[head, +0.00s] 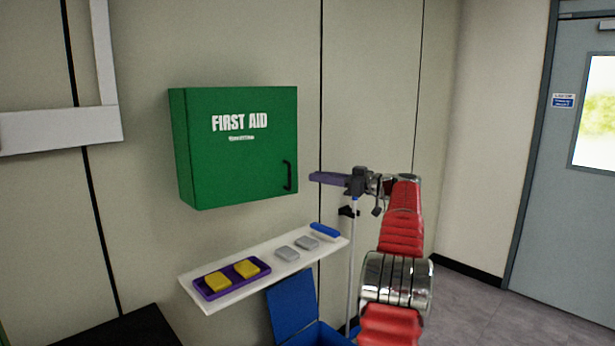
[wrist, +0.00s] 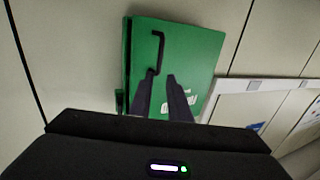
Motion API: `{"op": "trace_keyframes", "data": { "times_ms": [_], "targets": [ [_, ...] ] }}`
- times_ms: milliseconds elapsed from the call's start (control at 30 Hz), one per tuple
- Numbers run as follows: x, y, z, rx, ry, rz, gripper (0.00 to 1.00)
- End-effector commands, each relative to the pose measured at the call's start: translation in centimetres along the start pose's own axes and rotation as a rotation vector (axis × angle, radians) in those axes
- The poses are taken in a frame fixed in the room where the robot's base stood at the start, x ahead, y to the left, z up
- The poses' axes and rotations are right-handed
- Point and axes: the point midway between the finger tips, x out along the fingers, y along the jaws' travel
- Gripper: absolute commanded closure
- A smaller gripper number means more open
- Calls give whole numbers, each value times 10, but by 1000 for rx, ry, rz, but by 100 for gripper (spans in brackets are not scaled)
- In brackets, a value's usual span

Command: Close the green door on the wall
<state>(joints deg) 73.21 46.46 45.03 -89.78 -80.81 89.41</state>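The green first aid cabinet (head: 183,150) is mounted on the wall. Its green door (head: 225,165) faces the room, with white lettering and a black handle (head: 287,176) at the lower right. The door looks flush or nearly flush with the cabinet; I cannot tell whether a small gap remains at the handle side. My gripper (head: 313,177) is just right of the cabinet, at about handle height, pointing left. In the wrist view the two fingers (wrist: 161,78) are apart with nothing between them, and the handle (wrist: 157,52) shows just beyond the left fingertip. I cannot tell whether they touch.
A white shelf (head: 225,299) below the cabinet holds a purple tray (head: 233,286) with yellow items, grey items (head: 288,254) and a blue item (head: 325,230). A blue bin (head: 292,300) with a raised lid stands beneath. A grey room door (head: 550,200) is at the right.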

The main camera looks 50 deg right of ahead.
Motion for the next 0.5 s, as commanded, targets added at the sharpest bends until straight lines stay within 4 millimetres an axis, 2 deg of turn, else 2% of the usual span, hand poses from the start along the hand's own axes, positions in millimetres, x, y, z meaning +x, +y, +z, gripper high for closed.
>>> {"op": "trace_keyframes", "data": {
  "times_ms": [100,200,500],
  "targets": [
    [-15,0,0,0,0,1,83],
    [-20,0,0,0,0,-1,83],
    [-22,-1,0,0,0,-2,83]
  ]
}}
